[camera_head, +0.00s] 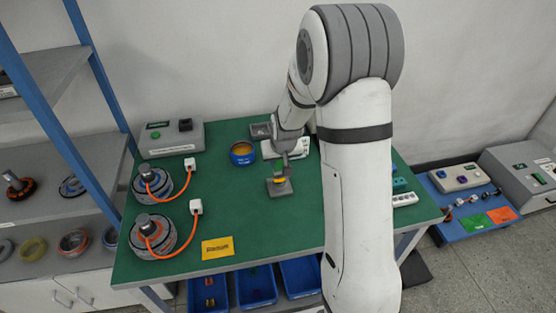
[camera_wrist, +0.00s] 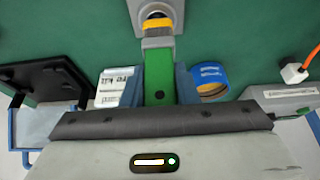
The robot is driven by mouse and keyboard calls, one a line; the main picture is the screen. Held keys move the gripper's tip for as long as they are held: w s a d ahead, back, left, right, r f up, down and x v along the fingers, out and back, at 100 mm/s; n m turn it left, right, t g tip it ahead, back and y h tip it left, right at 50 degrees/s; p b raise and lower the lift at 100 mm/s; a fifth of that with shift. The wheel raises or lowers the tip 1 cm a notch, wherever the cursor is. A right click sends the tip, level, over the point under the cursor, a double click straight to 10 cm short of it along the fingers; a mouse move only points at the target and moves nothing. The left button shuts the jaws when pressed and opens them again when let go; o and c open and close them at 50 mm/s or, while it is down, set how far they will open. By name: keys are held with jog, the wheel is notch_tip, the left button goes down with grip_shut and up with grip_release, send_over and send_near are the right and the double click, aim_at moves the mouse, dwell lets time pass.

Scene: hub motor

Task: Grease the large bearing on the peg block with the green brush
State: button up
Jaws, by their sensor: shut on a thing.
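My gripper (camera_head: 284,158) is over the middle of the green table, pointing down. In the wrist view its two blue-grey fingers (camera_wrist: 160,85) are shut on the green brush (camera_wrist: 158,80). The brush has a grey collar and yellow-orange bristles, and the bristles lie over the near edge of the grey peg block (camera_wrist: 140,8). I cannot tell whether they touch. In the head view the peg block (camera_head: 281,190) stands just below my gripper, with yellow showing at its top. A bright round part, perhaps the large bearing (camera_wrist: 155,10), shows partly behind the bristles.
A blue tin with orange contents (camera_head: 243,154) stands left of my gripper; it also shows in the wrist view (camera_wrist: 210,82). Two hub motors with orange cables (camera_head: 152,236) are at the left. A yellow label (camera_head: 217,248) lies in front. The table's front middle is clear.

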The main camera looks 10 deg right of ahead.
jog(key=shift+f+b, duration=0.5)
jog(key=shift+f, duration=0.05)
dwell(0.5)
jog(key=shift+n+y, duration=0.3)
jog(key=shift+n, duration=0.4)
jog(key=shift+f+b, duration=0.1)
jog(key=shift+b, duration=0.6)
jog(key=shift+n+b, duration=0.4)
jog(key=shift+b, duration=0.65)
jog(key=shift+n+y+b, duration=0.4)
jog(key=shift+n+b, duration=0.3)
jog(key=shift+b, duration=1.15)
jog(key=shift+b, duration=0.3)
jog(key=shift+r+m+p, duration=0.25)
jog(key=shift+m+p, duration=0.25)
jog(key=shift+p, duration=0.75)
jog(key=shift+m+h+p, duration=0.7)
jog(key=shift+m+p, duration=0.6)
jog(key=shift+p, duration=1.35)
